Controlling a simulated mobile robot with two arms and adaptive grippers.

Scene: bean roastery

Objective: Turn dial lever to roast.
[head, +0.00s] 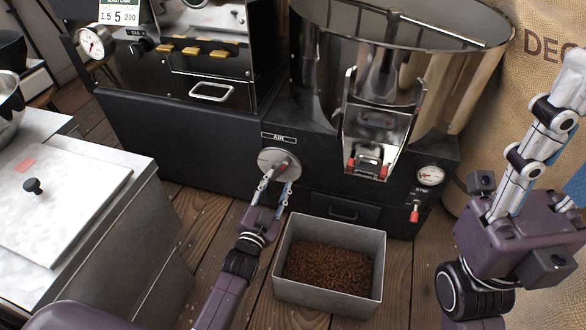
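The dial (280,161) is a round silver disc on the black front of the roaster, under a small label that seems to read AIR (279,137). I cannot clearly make out its lever or where it points. My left gripper (279,179) reaches up to the dial's lower part. Its two fingers stand apart with a gap between them, and the tips overlap the disc; I cannot tell whether they touch it. My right gripper (574,75) is raised at the right edge, far from the dial and partly cut off.
A grey bin of brown grounds or beans (330,308) stands on the floor below the dial. A metal chute (382,125) and a gauge (430,175) are right of the dial. A burlap sack (535,60) stands at right. A white-topped counter (75,190) is at left.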

